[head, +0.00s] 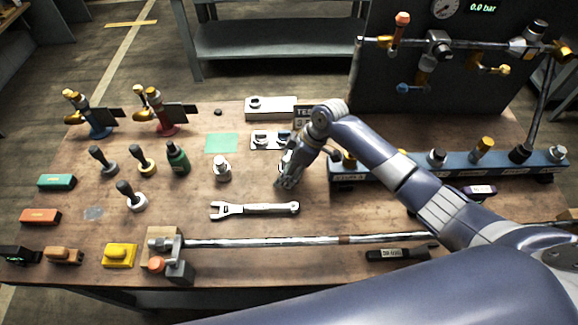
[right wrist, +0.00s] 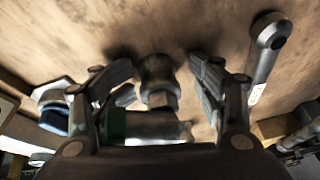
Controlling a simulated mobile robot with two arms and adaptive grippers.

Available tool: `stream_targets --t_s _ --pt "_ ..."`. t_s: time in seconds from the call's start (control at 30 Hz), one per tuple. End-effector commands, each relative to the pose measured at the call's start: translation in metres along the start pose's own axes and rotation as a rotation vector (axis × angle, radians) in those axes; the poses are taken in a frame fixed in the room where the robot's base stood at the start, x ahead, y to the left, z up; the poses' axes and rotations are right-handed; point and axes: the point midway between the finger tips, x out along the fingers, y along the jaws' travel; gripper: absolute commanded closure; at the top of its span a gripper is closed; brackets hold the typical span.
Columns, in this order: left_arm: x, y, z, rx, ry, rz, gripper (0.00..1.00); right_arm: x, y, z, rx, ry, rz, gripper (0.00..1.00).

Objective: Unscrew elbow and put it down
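My right gripper (head: 287,180) is low over the middle of the workbench, with its fingers pointing down. In the right wrist view the same gripper (right wrist: 165,85) has its fingers spread on either side of a metal pipe fitting, apparently the elbow (right wrist: 157,78). A gap shows between the fitting and the right-hand finger, so the gripper looks open. In the head view this fitting is mostly hidden by the gripper. My left gripper is not in view.
A wrench (head: 255,209) lies in front of the gripper. A small metal fitting (head: 222,169) stands to its left. A long pipe (head: 290,241) runs along the front from a clamp block. A blue rack (head: 400,166) with fittings stands right, before a dark gauge panel (head: 450,85).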

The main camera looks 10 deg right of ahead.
Motion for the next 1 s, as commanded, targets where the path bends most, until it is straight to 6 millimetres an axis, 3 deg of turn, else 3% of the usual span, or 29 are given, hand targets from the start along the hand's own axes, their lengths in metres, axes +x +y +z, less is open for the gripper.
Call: stream_targets --t_s 0.03,0.47,1.0 --pt "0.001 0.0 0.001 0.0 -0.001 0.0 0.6 0.007 -0.004 0.01 0.008 -0.021 -0.012 0.3" --pt "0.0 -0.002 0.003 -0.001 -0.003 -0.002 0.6 -0.004 0.001 0.01 0.008 -0.021 -0.002 0.3" --pt "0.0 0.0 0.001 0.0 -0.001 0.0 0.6 -0.104 -0.001 0.002 0.005 -0.012 -0.002 0.3"
